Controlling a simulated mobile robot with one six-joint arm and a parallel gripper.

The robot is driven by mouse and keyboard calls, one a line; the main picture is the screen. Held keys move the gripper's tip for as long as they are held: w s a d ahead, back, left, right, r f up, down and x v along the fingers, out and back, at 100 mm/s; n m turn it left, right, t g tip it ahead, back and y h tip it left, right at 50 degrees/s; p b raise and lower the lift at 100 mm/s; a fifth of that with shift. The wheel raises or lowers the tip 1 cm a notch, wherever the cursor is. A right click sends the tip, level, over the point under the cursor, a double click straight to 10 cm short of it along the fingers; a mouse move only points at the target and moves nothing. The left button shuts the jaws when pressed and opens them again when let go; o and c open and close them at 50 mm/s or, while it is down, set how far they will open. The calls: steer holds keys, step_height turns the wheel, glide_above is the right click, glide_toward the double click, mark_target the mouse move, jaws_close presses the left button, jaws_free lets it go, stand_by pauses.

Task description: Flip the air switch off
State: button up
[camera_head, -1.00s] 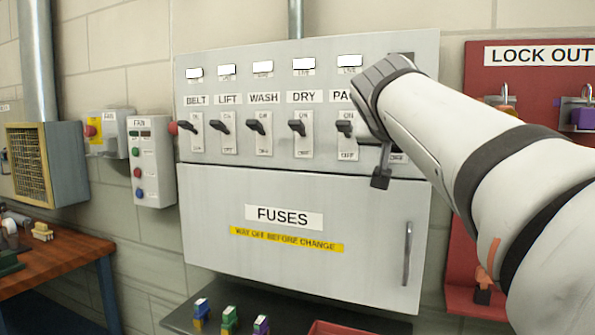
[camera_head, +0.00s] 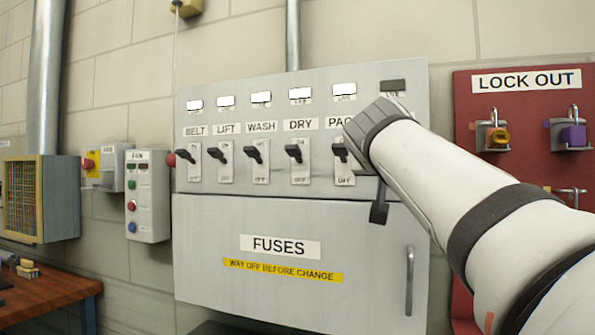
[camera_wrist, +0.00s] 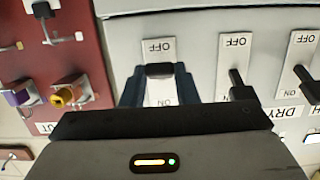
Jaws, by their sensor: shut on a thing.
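The air switch is the rightmost one on the grey panel; in the head view my arm hides it and its label. In the wrist view, which is upside down, its plate (camera_wrist: 157,46) reads OFF at the top and ON at the bottom. Its dark lever (camera_wrist: 160,70) sits just by the OFF word, between my two fingers. My gripper (camera_wrist: 160,84) is shut on this lever. In the head view my gripper is mostly hidden behind my wrist. A dark piece (camera_head: 379,205) hangs below it; I cannot tell whether it is a fingertip or the lever.
Several other levers, such as the DRY switch (camera_head: 297,152), stand tilted up, with lit lamps above. The rightmost lamp (camera_head: 392,86) is dark. Below is the fuse door (camera_head: 280,290) with a handle (camera_head: 409,280). A red lock-out board (camera_head: 530,120) with padlocks hangs right.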

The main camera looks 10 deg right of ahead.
steer(key=o, duration=1)
steer(key=shift+w, duration=0.1)
steer(key=v, duration=0.7)
steer(key=shift+s+a, duration=0.25)
steer(key=shift+s, duration=0.05)
